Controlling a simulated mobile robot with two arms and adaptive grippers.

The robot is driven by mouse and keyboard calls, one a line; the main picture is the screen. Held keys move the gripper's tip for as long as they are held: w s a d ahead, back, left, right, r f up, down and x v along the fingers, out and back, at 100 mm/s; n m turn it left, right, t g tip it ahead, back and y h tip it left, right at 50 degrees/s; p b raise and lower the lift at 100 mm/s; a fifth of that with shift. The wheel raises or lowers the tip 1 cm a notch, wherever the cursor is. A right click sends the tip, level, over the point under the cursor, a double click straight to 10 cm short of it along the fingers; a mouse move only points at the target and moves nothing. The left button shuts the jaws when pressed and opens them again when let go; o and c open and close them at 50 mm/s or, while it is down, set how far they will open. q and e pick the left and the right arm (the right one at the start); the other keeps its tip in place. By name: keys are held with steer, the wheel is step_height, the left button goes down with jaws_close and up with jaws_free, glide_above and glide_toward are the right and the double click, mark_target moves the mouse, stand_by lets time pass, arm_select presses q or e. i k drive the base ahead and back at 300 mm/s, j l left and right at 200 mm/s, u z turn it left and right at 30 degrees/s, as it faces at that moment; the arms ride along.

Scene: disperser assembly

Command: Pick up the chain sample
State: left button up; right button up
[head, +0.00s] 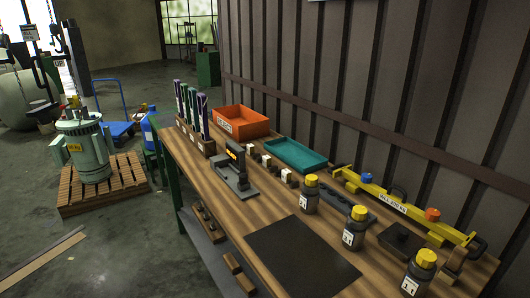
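I cannot single out the chain sample with certainty. Small dark pieces with white tags (266,160) stand in a row on the wooden workbench (205,178), behind a grey device with an orange display (236,168). At the upper left, dark hanging gear with a white tag (30,33) is too small to make out fully. Neither of my grippers is in view.
An orange bin (240,122), a teal tray (296,155), a yellow beam (385,197) and yellow-capped bottles (309,195) crowd the bench. A black mat (302,257) lies bare in front. A green motor (86,150) stands on a pallet (128,175) at left.

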mark_target(250, 148)
steer(key=i+j+z, duration=0.2)
steer(key=z, duration=0.2)
steer(key=i+j+z, duration=0.15)
steer(key=j+z, duration=0.25)
steer(key=i+j+z, duration=0.1)
steer(key=j, duration=0.4)
steer(key=i+j+z, duration=0.15)
steer(key=j, duration=0.35)
steer(key=i+j+z, duration=0.1)
steer(key=j, duration=0.4)
steer(key=i+j+z, duration=0.1)
steer(key=j, duration=0.45)
steer(key=i+j+z, duration=0.1)
steer(key=j, duration=0.4)
